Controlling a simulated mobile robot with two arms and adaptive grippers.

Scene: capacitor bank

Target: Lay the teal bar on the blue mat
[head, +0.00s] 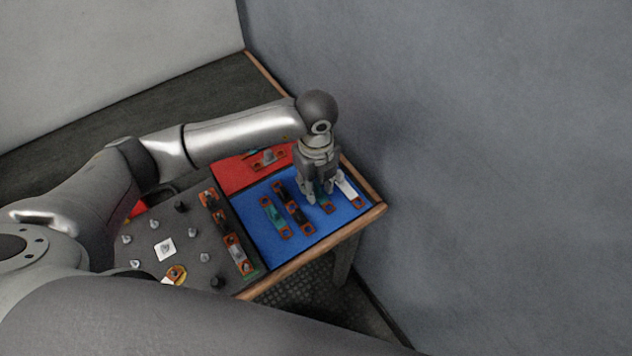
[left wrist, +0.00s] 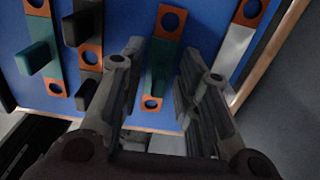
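A teal bar with orange ends (left wrist: 159,70) lies on the blue mat (head: 318,231), seen between my left gripper's fingers in the left wrist view; in the head view the gripper partly hides it. My left gripper (head: 318,197) points down over the mat. Its fingers (left wrist: 160,62) are spread, with a gap on each side of the bar. A second teal bar (head: 275,217) with a raised block lies further left on the mat; it also shows in the left wrist view (left wrist: 40,56). My right gripper is not in view.
Dark bars (head: 294,207) lie between the teal ones, and a white bar (head: 347,187) lies to the right. A red mat (head: 232,174) and a grey panel with studs (head: 148,233) adjoin the blue mat. The wall (head: 480,180) is close on the right.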

